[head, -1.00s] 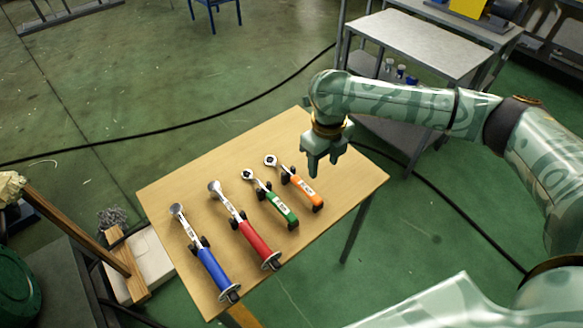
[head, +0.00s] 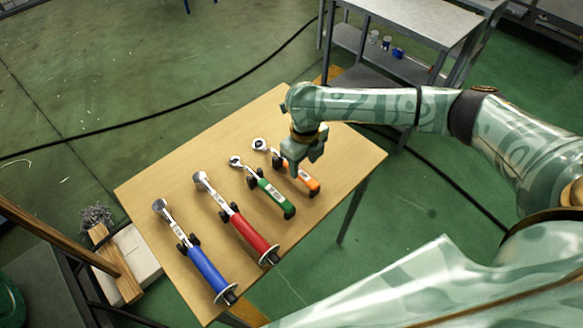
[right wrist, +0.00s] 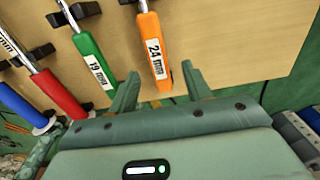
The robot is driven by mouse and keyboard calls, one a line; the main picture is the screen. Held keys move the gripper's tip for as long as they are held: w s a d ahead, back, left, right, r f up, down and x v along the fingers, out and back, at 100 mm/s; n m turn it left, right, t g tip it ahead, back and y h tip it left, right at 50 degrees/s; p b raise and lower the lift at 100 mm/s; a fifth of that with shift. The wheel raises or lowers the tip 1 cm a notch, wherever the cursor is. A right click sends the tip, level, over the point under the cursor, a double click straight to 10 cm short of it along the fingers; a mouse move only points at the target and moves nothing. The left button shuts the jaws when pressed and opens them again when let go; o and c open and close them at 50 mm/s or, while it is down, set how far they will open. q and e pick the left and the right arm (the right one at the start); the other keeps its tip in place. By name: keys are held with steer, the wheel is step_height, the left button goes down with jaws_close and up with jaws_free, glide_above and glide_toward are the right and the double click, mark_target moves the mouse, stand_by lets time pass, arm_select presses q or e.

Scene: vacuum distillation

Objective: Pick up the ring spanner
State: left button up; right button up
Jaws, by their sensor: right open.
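The orange-handled spanner (head: 306,181), with a ring-shaped head (head: 260,144), lies on black rests on the wooden table, rightmost of the tools. In the right wrist view its orange handle (right wrist: 155,50) reads "24 mm". My right gripper (head: 302,166) is open just above this handle and hides part of it. In the right wrist view the two fingertips (right wrist: 160,72) stand on either side of the handle, with gaps visible on both sides. Nothing is held. My left gripper is out of view.
Beside it lies a green-handled spanner (head: 270,194) marked "19 mm", then a red-handled tool (head: 248,234) and a blue-handled tool (head: 207,268), all on black rests. The wooden table (head: 340,165) is clear to the right. A grey trolley (head: 425,22) stands behind.

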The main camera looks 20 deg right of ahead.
mark_target(303, 174)
step_height(303, 174, down, 5)
steer(key=shift+a+r+b, duration=0.1)
steer(key=shift+b, duration=0.8)
steer(key=shift+s+r, duration=0.1)
steer(key=shift+c, duration=0.3)
jaws_close()
